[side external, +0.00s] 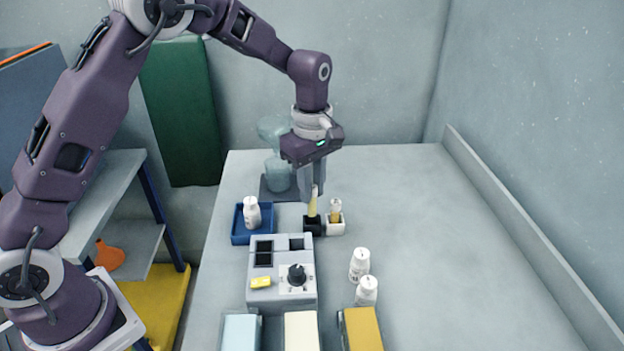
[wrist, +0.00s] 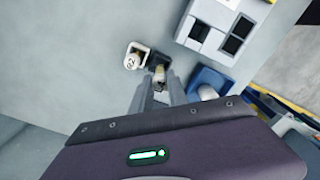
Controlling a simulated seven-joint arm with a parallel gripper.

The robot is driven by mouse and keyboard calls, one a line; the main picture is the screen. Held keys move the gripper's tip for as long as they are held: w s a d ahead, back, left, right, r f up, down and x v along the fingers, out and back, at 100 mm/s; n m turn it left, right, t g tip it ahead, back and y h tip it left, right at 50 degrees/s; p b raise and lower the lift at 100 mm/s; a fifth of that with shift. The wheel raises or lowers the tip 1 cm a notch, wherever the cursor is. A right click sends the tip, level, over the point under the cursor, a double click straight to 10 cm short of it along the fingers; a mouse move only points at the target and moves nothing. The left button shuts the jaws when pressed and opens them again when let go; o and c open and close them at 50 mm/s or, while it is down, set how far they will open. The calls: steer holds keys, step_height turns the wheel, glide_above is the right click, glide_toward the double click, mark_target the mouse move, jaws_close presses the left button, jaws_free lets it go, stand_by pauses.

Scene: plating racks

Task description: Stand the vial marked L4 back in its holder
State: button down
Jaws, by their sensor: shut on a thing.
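My gripper (side external: 312,190) points straight down and is shut on a slim vial (side external: 312,205) with yellowish contents. The vial is upright, and its mark cannot be read. Its lower end meets the top of a small black holder (side external: 313,226) in the side view; I cannot tell how far inside it is. In the wrist view, the vial (wrist: 159,75) shows between the fingertips (wrist: 160,88), over the partly hidden black holder. Right beside it is a white holder (side external: 335,227) with another capped vial (side external: 335,211) in it. The white holder (wrist: 131,62) bears a dark mark, perhaps 02.
A blue tray (side external: 238,238) with a white bottle (side external: 252,212) stands to the left. A grey device with a knob (side external: 297,275) is in front. Two white bottles (side external: 359,264) (side external: 367,291) stand at its right. A glass piece (side external: 278,172) is behind. The table's right side is clear.

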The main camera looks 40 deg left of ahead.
mark_target(312, 215)
steer(key=shift+f, duration=1.85)
steer(key=c, duration=1.2)
jaws_free()
step_height(312, 215, up, 7)
steer(key=shift+r, duration=0.1)
